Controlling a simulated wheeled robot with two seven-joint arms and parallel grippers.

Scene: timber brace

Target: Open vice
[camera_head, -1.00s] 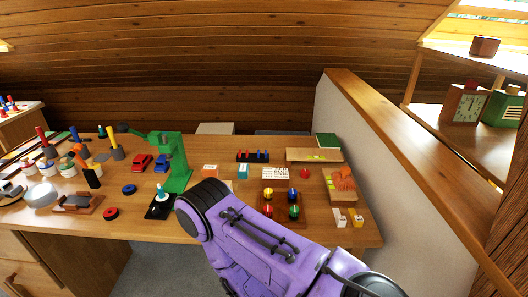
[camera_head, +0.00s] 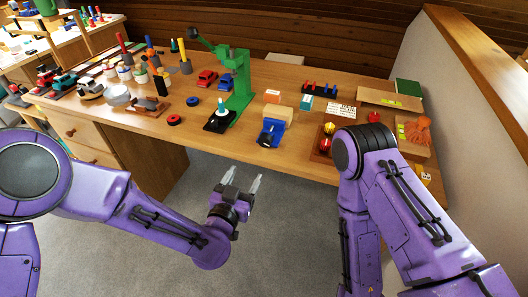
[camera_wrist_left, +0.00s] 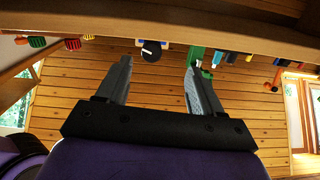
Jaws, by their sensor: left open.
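The blue vice (camera_head: 270,131) stands at the front edge of the workbench, with a black handle on its near side. A pale wooden block (camera_head: 278,114) is at its back; I cannot tell whether it is clamped. In the left wrist view, a round black knob with a white mark (camera_wrist_left: 151,48), apparently the vice handle, shows beyond the fingers. My left gripper (camera_head: 246,173) is open and empty, in front of and below the bench edge, apart from the vice. Its two spread fingers also show in the left wrist view (camera_wrist_left: 158,75). My right arm is in view, but its gripper is not.
A green press (camera_head: 238,88) stands left of the vice. The floor before the bench (camera_head: 285,215) is clear.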

